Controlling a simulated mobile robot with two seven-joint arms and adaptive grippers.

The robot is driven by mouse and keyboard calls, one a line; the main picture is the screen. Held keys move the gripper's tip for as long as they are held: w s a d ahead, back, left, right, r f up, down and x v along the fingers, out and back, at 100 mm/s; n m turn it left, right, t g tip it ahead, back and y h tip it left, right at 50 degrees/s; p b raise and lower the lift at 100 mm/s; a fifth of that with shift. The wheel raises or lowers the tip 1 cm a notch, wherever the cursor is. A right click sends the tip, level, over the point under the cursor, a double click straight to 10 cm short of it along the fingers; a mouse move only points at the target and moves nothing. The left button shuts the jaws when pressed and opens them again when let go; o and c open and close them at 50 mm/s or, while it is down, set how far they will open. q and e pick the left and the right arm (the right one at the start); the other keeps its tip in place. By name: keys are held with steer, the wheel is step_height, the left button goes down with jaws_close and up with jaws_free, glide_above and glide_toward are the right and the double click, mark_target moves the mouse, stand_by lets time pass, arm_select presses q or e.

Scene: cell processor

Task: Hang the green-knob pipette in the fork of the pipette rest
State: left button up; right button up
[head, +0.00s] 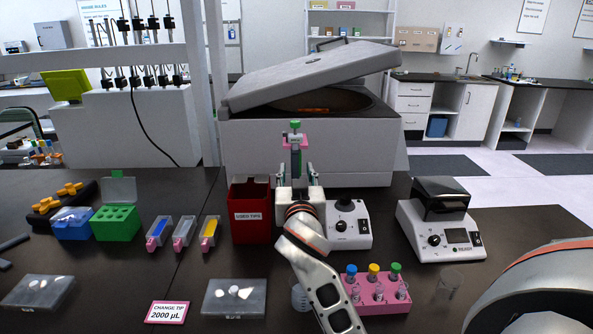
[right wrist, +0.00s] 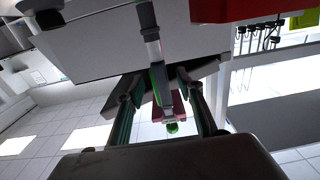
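The green-knob pipette (head: 296,160) stands upright in the head view, in front of the centrifuge, with its green knob at the top. It also shows in the inverted right wrist view (right wrist: 158,75), its knob low in the picture. A pink piece (head: 288,144) lies across it just below the knob; I cannot tell whether this is the rest's fork. No other part of the pipette rest is clear. My right gripper (head: 296,172) has its fingers on both sides of the pipette, with gaps showing. My left gripper is not in view.
A red used-tips bin (head: 251,222) stands left of my right gripper, and a white device (head: 356,234) stands right of it. The centrifuge (head: 245,145) is behind.

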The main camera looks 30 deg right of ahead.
steer(key=v, duration=1)
steer(key=shift+s+a, duration=0.15)
steer(key=shift+s, duration=0.2)
